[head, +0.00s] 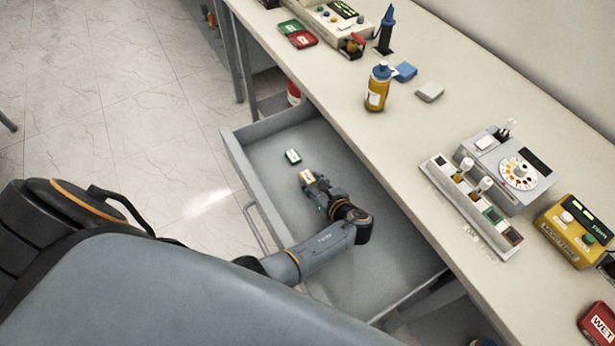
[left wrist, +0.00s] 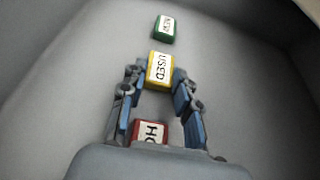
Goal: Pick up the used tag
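The used tag is a small yellow block with a white label reading "USED". It lies in the open drawer in the head view (head: 307,176) and in the left wrist view (left wrist: 160,70). My left gripper (head: 316,186) reaches down into the drawer at the tag. In the left wrist view its two fingers (left wrist: 158,80) stand apart, one on each side of the tag. I see no clear grip, and whether a finger touches it is hard to tell. My right gripper is not in view.
A green tag (left wrist: 164,28) lies beyond the used tag. A red tag (left wrist: 150,132) lies nearer my palm, partly hidden. The grey drawer's wall (head: 252,180) surrounds them. The bench (head: 400,130) above holds a bottle (head: 377,88) and instruments (head: 505,170).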

